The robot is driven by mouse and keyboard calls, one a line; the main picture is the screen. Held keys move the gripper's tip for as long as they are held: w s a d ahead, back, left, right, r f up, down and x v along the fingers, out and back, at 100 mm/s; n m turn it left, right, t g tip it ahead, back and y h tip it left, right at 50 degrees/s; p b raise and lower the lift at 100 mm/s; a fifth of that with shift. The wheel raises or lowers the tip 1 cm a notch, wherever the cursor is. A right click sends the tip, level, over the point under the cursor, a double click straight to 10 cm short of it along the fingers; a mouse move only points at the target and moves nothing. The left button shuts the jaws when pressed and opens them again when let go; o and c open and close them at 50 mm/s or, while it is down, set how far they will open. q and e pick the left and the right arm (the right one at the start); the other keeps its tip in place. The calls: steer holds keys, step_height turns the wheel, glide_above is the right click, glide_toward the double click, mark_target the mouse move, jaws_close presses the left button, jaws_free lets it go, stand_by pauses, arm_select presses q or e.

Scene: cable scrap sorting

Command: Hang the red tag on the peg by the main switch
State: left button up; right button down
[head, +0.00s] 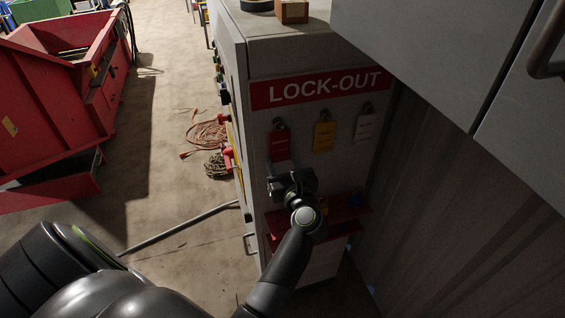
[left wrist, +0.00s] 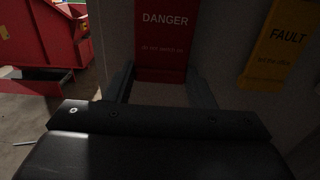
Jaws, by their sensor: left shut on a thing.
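The red tag (head: 279,146) hangs at the left of a row of tags on the cabinet face under the LOCK-OUT sign. In the left wrist view the red tag (left wrist: 163,40) reads DANGER, upright, with its lower end between my fingers. My left gripper (head: 284,168) is shut on the lower part of the red tag; its fingers also show in the left wrist view (left wrist: 160,88). The tag's top is still at its hook. I cannot make out the main switch or its peg for certain; red and yellow parts (head: 228,157) show on the cabinet's left side.
A yellow FAULT tag (head: 324,136) and a white tag (head: 365,126) hang to the right. A red shelf (head: 345,214) juts out below. Grey cupboards (head: 430,50) overhang at upper right. Cables (head: 206,134) lie on the floor at left, near a red skip (head: 45,100).

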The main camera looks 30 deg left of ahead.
arm_select(q)
steer(key=shift+r+p, duration=0.4)
steer(key=shift+r, duration=0.15)
